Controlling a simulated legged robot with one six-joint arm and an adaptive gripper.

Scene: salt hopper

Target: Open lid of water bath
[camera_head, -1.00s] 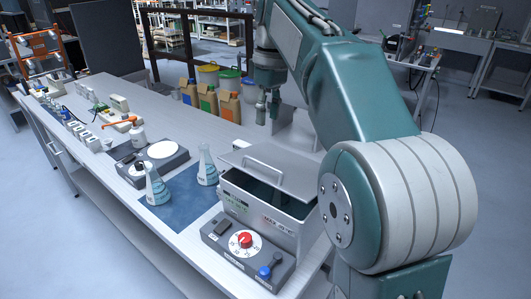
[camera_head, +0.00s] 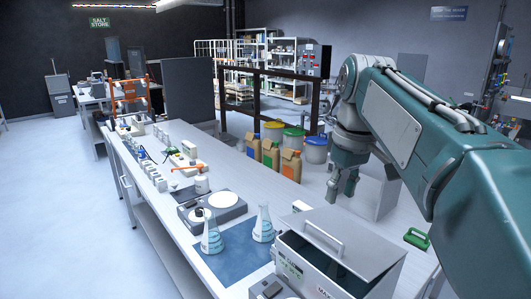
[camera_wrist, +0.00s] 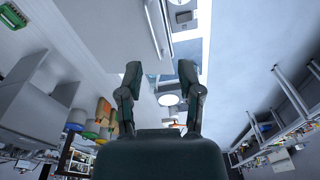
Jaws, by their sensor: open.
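The water bath (camera_head: 291,266) is a grey metal box at the bottom of the head view, at the bench's near end. Its grey lid (camera_head: 365,245) is tilted, with a dark gap showing under its left edge. A bar handle (camera_head: 323,239) stands on the lid. My gripper (camera_head: 343,197) hangs behind and above the lid, apart from the handle, pointing down. In the wrist view my gripper (camera_wrist: 160,72) is open with nothing between its fingers. The lid (camera_wrist: 105,35) fills the upper left there, and its handle (camera_wrist: 159,28) lies beyond the fingertips.
Two flasks (camera_head: 211,238) (camera_head: 263,228) stand on a blue mat left of the bath, near a hotplate (camera_head: 223,200). Several jugs (camera_head: 271,155) and tubs (camera_head: 293,138) stand behind the bench. A green object (camera_head: 416,238) lies right of the lid. The left floor is clear.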

